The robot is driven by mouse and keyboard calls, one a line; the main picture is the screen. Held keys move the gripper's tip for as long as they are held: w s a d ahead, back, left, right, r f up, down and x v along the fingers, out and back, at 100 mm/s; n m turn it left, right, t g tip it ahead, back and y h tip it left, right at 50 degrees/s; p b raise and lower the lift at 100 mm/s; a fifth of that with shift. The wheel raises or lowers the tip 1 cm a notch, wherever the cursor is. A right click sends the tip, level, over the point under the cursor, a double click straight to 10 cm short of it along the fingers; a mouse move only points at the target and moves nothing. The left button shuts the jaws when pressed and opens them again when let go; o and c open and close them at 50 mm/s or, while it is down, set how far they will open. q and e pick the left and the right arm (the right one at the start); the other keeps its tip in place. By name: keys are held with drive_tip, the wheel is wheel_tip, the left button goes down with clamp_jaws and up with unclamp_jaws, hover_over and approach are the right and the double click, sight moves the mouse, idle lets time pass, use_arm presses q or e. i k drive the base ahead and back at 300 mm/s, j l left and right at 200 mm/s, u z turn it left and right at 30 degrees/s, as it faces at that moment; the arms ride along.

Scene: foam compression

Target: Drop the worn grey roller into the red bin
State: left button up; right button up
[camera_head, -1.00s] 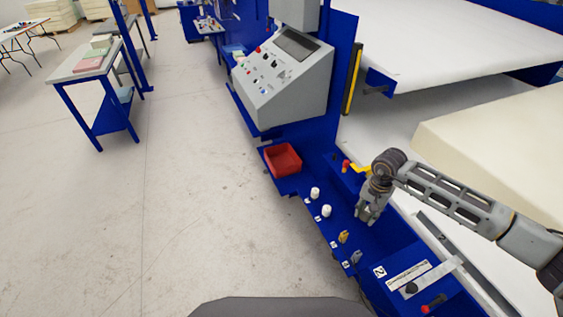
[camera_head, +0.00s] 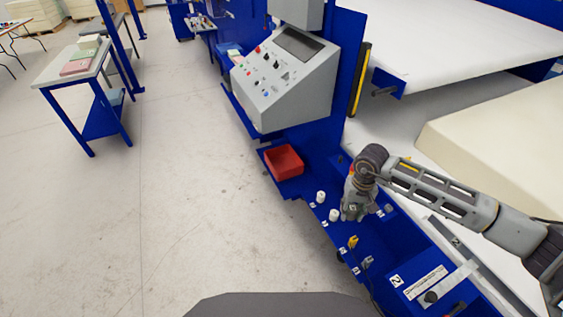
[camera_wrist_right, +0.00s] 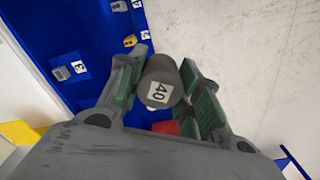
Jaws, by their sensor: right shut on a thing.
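In the head view my right gripper (camera_head: 352,207) is above the blue ledge, just right of two white rollers; the grey roller is hard to make out there. The red bin (camera_head: 284,162) stands up and left of the gripper, apart from it. Part of the bin also shows below the roller in the right wrist view (camera_wrist_right: 166,127). My left gripper is not in view.
Yellow (camera_head: 352,242) and grey (camera_head: 367,262) small parts sit nearer. A grey control panel (camera_head: 285,80) rises behind the bin. Open floor lies left.

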sight(286, 167)
drive_tip(key=i+j, duration=0.2)
drive_tip(key=j, duration=0.15)
drive_tip(key=i+j+z, duration=0.15)
drive_tip(key=i+j, duration=0.2)
drive_tip(key=j, duration=0.35)
drive_tip(key=i+j+z, duration=0.1)
drive_tip(key=j, duration=0.25)
drive_tip(key=i+j+z, duration=0.1)
drive_tip(key=i+j, duration=0.3)
drive_tip(key=j, duration=0.35)
drive_tip(key=i+j+z, duration=0.1)
drive_tip(key=j, duration=0.3)
drive_tip(key=i+j+z, duration=0.1)
drive_tip(key=j, duration=0.3)
drive_tip(key=i, duration=0.1)
